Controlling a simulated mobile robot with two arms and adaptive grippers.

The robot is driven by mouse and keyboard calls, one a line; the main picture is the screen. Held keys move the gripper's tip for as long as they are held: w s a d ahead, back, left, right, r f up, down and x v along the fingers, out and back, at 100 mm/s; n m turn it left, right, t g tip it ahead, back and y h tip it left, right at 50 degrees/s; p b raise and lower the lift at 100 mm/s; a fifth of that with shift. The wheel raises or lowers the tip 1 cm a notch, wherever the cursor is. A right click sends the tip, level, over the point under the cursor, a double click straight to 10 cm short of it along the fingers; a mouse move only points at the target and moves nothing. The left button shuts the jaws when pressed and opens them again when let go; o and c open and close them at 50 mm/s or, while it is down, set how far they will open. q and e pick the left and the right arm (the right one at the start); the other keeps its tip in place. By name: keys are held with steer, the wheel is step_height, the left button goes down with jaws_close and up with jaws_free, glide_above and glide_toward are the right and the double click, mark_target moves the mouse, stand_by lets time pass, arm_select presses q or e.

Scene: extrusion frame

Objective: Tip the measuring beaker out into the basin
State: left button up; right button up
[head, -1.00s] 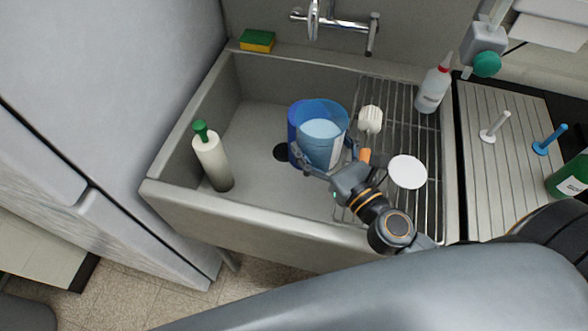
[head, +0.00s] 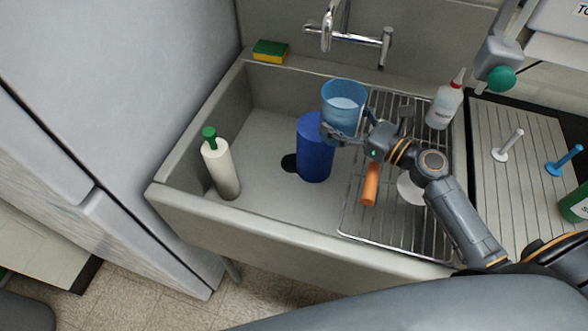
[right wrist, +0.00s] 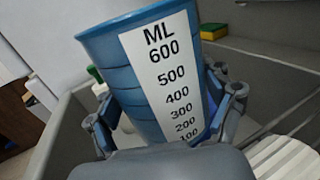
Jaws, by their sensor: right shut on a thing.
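The measuring beaker (head: 344,95) is a translucent blue cup with pale liquid inside and stands near upright in the head view. My right gripper (head: 343,134) is shut around it and holds it above the basin, near the left edge of the wire rack. In the right wrist view, the beaker (right wrist: 160,80) leans slightly in the picture; its white ML scale faces the camera, and a finger shows on each side. The grey basin (head: 265,125) has a dark drain hole (head: 290,162). My left gripper is not in view.
A dark blue cylinder (head: 314,155) stands in the basin just left of and below the beaker. A white bottle with green top (head: 221,170) stands further left. The wire rack (head: 400,220) holds an orange-handled tool (head: 370,185) and a red-capped bottle (head: 442,108). The tap (head: 335,35) is behind.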

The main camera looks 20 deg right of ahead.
mark_target(341, 130)
steer(key=shift+r, duration=0.3)
steer(key=shift+s+a+r+n, duration=0.25)
steer(key=shift+r+n, duration=0.15)
steer(key=shift+n, duration=0.5)
steer(key=shift+s+a+f+n+b, duration=0.15)
steer(key=shift+a+n+b, duration=0.1)
steer(key=shift+n, duration=0.35)
steer(key=shift+a+f+n+b, duration=0.15)
steer(key=shift+a+n+b, duration=0.05)
steer(key=shift+n, duration=0.4)
steer(key=n, duration=0.1)
steer(key=a+n, duration=0.1)
steer(key=shift+s+a+f+n+g+h, duration=0.2)
steer(key=shift+s+a+n+g+h, duration=0.1)
steer(key=shift+s+n+h, duration=0.1)
steer(key=shift+f+n, duration=0.1)
steer(key=shift+n, duration=0.4)
steer(key=shift+a+f+n+h, duration=0.1)
steer(key=shift+f+n+h, duration=0.1)
steer(key=shift+n, duration=0.6)
steer(key=shift+f+n+h, duration=0.1)
steer(key=shift+n+h, duration=0.1)
steer(key=shift+n, duration=0.6)
steer(key=shift+a+f+n+h, duration=0.1)
steer(key=shift+f+n+h, duration=0.1)
steer(key=shift+n, duration=0.6)
stand_by(2.1)
